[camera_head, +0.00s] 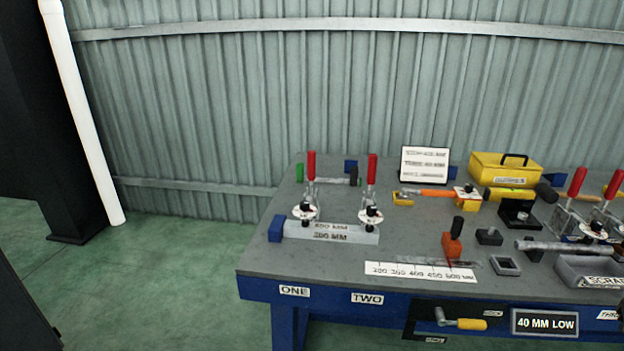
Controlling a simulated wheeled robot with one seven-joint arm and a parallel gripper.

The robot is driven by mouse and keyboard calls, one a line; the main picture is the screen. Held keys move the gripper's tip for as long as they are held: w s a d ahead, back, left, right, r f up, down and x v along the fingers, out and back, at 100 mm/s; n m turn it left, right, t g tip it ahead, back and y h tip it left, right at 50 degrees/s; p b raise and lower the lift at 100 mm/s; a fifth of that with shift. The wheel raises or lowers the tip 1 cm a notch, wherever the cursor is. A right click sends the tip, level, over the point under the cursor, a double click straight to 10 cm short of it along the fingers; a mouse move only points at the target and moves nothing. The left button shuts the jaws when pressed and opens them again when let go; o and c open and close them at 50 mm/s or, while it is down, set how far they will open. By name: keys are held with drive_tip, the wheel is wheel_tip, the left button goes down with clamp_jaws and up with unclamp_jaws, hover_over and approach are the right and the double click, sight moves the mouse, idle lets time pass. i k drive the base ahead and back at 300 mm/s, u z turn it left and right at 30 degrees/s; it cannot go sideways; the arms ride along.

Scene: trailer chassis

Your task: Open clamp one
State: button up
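Two toggle clamps with red handles stand at the left of the workbench. The left one (311,168), on the side of the ONE label (294,291), appears to be clamp one. Its red handle points straight up, and its round white tag and dark tip sit over the grey bar (330,238). The second clamp (372,168), on the side of the TWO label (367,299), also has its handle upright. I cannot tell whether either tip presses on the bar. My gripper is not in view.
The workbench (335,262) has a clear front left corner. A blue block (276,229) touches the bar's left end. An orange-handled tool (435,193), a yellow toolbox (505,167) and more red-handled clamps (577,182) stand to the right. Green floor (170,270) lies open left of the bench.

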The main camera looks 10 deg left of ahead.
sight(311, 154)
drive_tip(key=k, duration=0.55)
drive_tip(key=u, duration=0.55)
drive_tip(key=i, duration=1.6)
drive_tip(key=u, duration=0.05)
